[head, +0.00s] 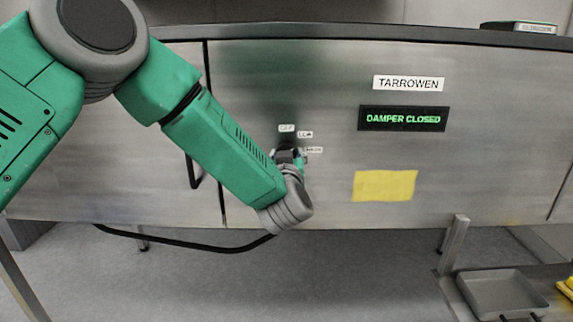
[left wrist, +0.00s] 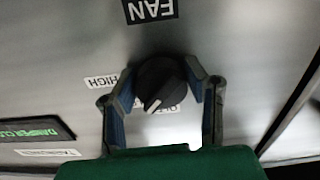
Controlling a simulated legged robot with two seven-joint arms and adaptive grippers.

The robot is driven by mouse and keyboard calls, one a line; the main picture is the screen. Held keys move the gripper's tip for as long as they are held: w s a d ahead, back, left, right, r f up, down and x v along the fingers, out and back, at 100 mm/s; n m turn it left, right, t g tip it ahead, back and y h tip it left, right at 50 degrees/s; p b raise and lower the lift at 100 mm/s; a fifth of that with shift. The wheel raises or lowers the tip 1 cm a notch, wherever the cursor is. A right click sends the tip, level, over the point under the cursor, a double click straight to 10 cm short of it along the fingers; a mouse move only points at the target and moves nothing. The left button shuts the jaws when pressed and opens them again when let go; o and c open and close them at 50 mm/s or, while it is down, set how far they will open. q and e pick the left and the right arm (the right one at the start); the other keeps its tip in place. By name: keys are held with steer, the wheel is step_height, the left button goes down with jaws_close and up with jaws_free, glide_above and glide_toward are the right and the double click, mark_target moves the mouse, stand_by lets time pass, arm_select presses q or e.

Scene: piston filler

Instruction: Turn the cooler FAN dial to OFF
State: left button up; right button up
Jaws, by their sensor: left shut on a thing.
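The black FAN dial (left wrist: 160,82) sits on the steel front panel. The left wrist view shows it upside down, with the FAN label (left wrist: 150,10) above it and the HIGH label (left wrist: 101,82) to its left. A partly hidden label, seemingly OFF (left wrist: 168,109), lies just below it. The dial's white pointer line aims down and slightly left; I cannot tell if it meets a label exactly. My left gripper (left wrist: 160,92) is shut on the dial, one finger on each side. In the head view my left wrist mostly hides the dial (head: 287,149). My right gripper is not in view.
The panel also carries a TARROWEN plate (head: 408,83), a lit DAMPER CLOSED display (head: 402,118) and a yellow patch (head: 385,186). A black handle (head: 193,172) is left of my forearm. A grey tray (head: 503,294) is at the lower right.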

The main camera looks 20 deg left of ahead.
arm_select(q)
steer(key=n+b, duration=0.1)
steer(key=n, duration=0.1)
steer(key=f+n+b, duration=0.1)
steer(key=n+b, duration=0.1)
steer(key=shift+d, duration=0.2)
steer(key=shift+d+r+n+b, duration=0.1)
steer(key=shift+n+b, duration=1.25)
steer(key=shift+n, duration=0.55)
steer(key=o, duration=1)
steer(key=shift+o, duration=0.8)
steer(key=shift+r, duration=0.25)
